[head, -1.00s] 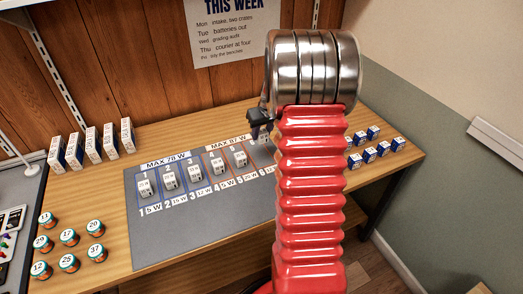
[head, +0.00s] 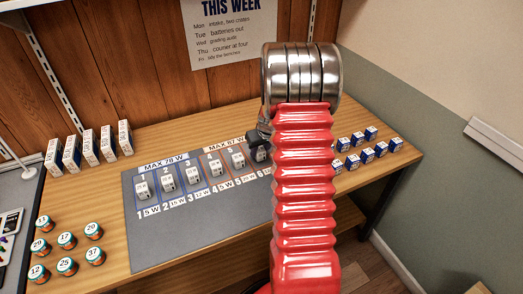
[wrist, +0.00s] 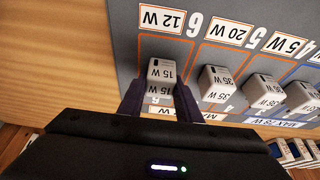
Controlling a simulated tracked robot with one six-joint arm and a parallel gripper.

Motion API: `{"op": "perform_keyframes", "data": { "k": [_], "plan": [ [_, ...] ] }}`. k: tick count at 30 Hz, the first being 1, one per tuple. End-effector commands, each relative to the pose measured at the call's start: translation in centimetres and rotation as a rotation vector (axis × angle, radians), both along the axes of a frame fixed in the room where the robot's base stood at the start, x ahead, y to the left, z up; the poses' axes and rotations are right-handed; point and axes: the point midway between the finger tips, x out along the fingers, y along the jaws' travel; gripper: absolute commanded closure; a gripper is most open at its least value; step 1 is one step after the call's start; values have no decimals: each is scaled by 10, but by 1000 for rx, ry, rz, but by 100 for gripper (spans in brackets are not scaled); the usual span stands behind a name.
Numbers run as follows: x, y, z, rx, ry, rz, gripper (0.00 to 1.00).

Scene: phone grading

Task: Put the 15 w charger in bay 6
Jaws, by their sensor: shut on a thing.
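The 15 W charger (wrist: 160,72) is a small white block with its label showing in the wrist view. My gripper (wrist: 160,102) is shut on it, one dark finger on each side. The charger is within the orange outline of bay 6 (wrist: 167,46), upright as far as I can see. Whether it rests on the mat is hard to tell. In the head view my dark gripper (head: 261,138) is at the right end of the bay row, partly hidden behind my red arm. The charger (head: 259,154) shows just below it.
The grey mat (head: 205,230) has chargers in the other bays; a 35 W charger (wrist: 215,84) stands in the neighbouring bay, close to my finger. Several blue-and-white boxes (head: 368,155) stand to the right. Round jars (head: 67,240) and upright boxes (head: 90,147) are at the left.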

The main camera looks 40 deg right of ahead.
Motion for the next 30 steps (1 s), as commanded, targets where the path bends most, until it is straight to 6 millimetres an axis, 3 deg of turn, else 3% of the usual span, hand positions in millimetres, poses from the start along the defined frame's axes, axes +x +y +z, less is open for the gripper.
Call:
{"op": "perform_keyframes", "data": {
  "k": [12,13,15,21,30],
  "plan": [
    [1,0,-5,-1,-1,1,92],
    [1,0,-5,-1,-1,1,68],
    [1,0,-5,-1,-1,1,64],
    [1,0,-5,-1,-1,1,50],
    [1,0,-3,-1,-2,2,50]
  ]
}}
